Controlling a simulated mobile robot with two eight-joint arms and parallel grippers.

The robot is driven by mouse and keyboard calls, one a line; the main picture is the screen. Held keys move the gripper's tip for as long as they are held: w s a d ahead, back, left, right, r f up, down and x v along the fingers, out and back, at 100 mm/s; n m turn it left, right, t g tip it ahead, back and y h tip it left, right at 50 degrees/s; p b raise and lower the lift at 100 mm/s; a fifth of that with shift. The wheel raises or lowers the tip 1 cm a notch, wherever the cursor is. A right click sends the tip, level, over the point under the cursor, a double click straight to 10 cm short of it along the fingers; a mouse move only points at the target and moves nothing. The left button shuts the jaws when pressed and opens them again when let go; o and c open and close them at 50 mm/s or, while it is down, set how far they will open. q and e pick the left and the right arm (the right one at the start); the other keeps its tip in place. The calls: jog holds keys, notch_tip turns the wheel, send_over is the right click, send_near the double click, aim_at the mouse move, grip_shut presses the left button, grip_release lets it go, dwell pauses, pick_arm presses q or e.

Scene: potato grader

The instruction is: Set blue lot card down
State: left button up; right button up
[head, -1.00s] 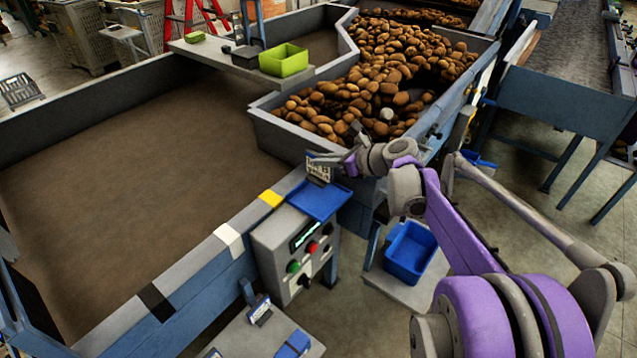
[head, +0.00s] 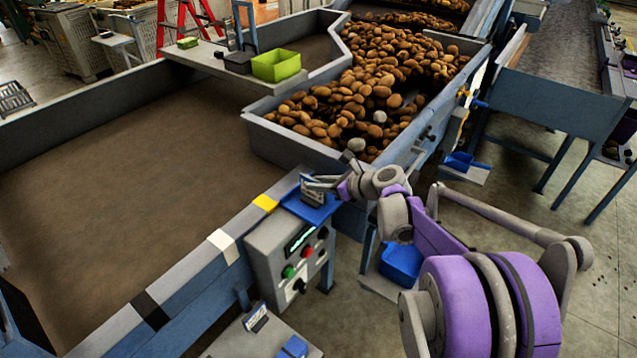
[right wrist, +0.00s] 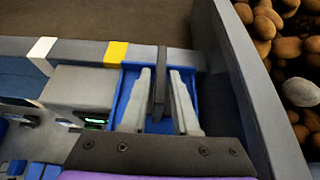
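The lot card (head: 308,192) stands upright in the blue tray (head: 324,212) on top of the grey control box. In the head view its pale face is partly covered by my fingers. In the right wrist view the card (right wrist: 160,85) is a dark edge-on strip between my fingers, its lower end over the tray (right wrist: 128,85). My right gripper (head: 322,184) is low over the tray, with its fingers on either side of the card. The right wrist view shows narrow gaps between the fingers (right wrist: 160,100) and the card. My left gripper is out of view.
The control box (head: 285,262) has coloured buttons. The potato bin wall (right wrist: 245,90) rises close to the right of the gripper. Another card (head: 257,318) stands on a lower shelf. A blue bin (head: 402,262) sits below my right arm.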

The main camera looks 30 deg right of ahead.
jog(key=shift+o, duration=0.8)
jog(key=shift+r, duration=0.3)
jog(key=v, duration=1.2)
jog(key=s+a+f+n+g+h, duration=0.1)
jog(key=s+a+f+n+g, duration=0.25)
jog(key=a+n, duration=0.4)
jog(key=s+a+f+n+g, duration=0.2)
jog(key=s+a+f+n, duration=0.25)
jog(key=a+n, duration=0.3)
jog(key=s+a+f+n+h, duration=0.3)
jog(key=s+a+f+n, duration=0.2)
jog(key=s+n, duration=0.5)
jog(key=shift+f+n+g+h, duration=0.4)
jog(key=shift+f+n, duration=0.25)
jog(key=shift+n, duration=2.55)
